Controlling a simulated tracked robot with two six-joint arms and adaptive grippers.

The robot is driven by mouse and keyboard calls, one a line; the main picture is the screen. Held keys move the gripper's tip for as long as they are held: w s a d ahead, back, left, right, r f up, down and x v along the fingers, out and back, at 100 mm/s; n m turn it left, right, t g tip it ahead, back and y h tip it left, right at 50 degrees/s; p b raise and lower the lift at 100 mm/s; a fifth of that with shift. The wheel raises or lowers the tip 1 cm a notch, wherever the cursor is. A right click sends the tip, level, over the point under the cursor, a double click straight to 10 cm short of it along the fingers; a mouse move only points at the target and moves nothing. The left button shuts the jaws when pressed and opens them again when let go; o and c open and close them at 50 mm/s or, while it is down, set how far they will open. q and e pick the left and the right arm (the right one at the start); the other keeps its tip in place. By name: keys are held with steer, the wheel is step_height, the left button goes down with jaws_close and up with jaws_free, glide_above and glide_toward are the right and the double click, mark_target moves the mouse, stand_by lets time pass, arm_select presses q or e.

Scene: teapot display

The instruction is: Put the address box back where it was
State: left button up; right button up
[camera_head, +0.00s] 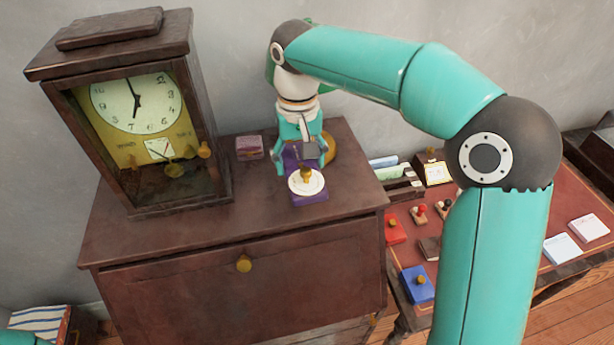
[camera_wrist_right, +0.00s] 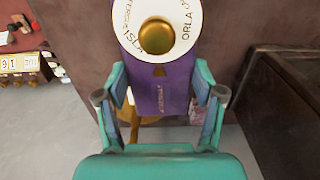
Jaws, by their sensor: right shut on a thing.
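The purple box with a white name dial and brass knob, which I take as the address box (camera_head: 309,197), is at the front right of the cabinet top (camera_head: 240,225). In the right wrist view the address box (camera_wrist_right: 160,85) lies between the fingers, its dial showing names such as ORLA. My right gripper (camera_head: 303,152) reaches down from behind and is shut on its narrow end; it also shows in the wrist view (camera_wrist_right: 160,98). I cannot tell whether the box touches the cabinet top. My left gripper is out of view.
A tall wooden clock (camera_head: 135,115) stands on the cabinet's left. A small purplish box (camera_head: 249,147) and a partly hidden round brass thing (camera_head: 330,149) are near the gripper. A lower desk (camera_head: 500,215) at right holds a red box (camera_head: 395,229), a blue box (camera_head: 417,286) and white cards.

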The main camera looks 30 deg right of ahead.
mark_target(303, 162)
steer(key=f, duration=0.3)
steer(key=shift+s+d, duration=0.1)
steer(key=shift+d, duration=0.2)
step_height(303, 162, down, 3)
steer(key=shift+r, duration=0.1)
steer(key=shift+c, duration=0.6)
steer(key=shift+s+a+f+p, duration=0.1)
steer(key=shift+a+f+p, duration=0.2)
steer(key=shift+f+p, duration=0.25)
steer(key=shift+c, duration=1.4)
steer(key=o, duration=1.2)
steer(key=shift+f, duration=0.1)
steer(key=o, duration=0.4)
steer(key=shift+w, duration=0.2)
steer(key=shift+r, duration=0.2)
step_height(303, 162, up, 12)
steer(key=shift+f, duration=0.1)
steer(key=shift+s, duration=0.1)
